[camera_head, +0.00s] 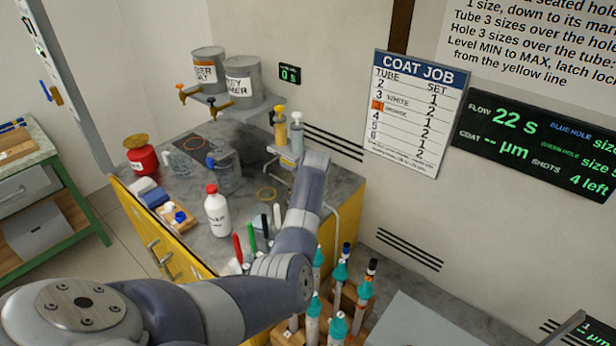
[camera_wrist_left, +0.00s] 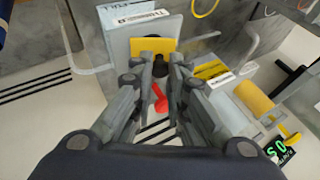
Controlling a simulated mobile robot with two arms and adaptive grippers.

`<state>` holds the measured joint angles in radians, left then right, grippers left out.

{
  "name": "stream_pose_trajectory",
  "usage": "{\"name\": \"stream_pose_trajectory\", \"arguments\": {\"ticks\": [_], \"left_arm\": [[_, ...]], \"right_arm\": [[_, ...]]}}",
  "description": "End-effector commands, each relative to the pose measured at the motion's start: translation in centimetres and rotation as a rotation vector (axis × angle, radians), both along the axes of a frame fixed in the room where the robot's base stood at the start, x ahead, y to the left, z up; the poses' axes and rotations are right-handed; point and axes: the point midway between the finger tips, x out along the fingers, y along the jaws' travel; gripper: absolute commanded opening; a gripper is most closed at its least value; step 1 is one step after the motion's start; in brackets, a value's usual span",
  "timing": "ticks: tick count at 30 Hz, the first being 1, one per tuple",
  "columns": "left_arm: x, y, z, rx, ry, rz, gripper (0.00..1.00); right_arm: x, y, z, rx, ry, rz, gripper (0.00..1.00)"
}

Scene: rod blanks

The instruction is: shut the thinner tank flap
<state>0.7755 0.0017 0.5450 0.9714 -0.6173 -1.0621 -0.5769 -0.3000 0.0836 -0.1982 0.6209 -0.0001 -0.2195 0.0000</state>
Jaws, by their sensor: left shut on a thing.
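In the left wrist view a pale grey tank (camera_wrist_left: 116,38) carries a label reading THINNER (camera_wrist_left: 148,17). A yellow flap (camera_wrist_left: 153,45) shows at its front, with a dark knob at its lower edge. My left gripper (camera_wrist_left: 161,66) is shut at this knob, its fingertips close around it and partly hiding it. A red piece (camera_wrist_left: 158,98) shows between the fingers, nearer the camera. In the head view my left arm reaches across the worktop towards the wall and hides its own gripper and most of the tank. My right gripper is not in view.
A second labelled unit (camera_wrist_left: 215,75) and a yellow cylinder (camera_wrist_left: 255,98) sit close right of the gripper. Teal-topped tubes (camera_head: 340,272) stand upright below my arm.

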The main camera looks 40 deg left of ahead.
Motion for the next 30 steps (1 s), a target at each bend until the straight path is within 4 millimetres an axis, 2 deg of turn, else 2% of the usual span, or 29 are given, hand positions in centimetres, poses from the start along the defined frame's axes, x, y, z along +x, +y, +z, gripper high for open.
{"name": "stream_pose_trajectory", "arguments": {"ticks": [1, 5, 15, 26, 27, 30], "left_arm": [[0.0, 0.5, 0.4, -0.048, 0.006, 0.002, 0.00], [0.1, 1.2, -0.1, -0.170, 0.014, 0.003, 0.00], [0.2, 2.3, -1.2, -0.417, 0.031, -0.001, 0.00], [0.4, 2.7, -1.4, -0.527, 0.038, -0.003, 0.00], [0.4, 2.6, -1.3, -0.528, 0.038, -0.004, 0.04], [0.4, 2.6, -1.2, -0.527, 0.037, -0.004, 0.27]], "right_arm": [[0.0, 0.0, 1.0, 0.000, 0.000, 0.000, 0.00], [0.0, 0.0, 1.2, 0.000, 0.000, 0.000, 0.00], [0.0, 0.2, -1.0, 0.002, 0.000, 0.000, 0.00], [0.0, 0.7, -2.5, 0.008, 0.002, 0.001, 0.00], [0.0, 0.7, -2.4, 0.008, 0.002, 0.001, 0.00], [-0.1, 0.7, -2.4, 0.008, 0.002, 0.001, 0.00]]}}
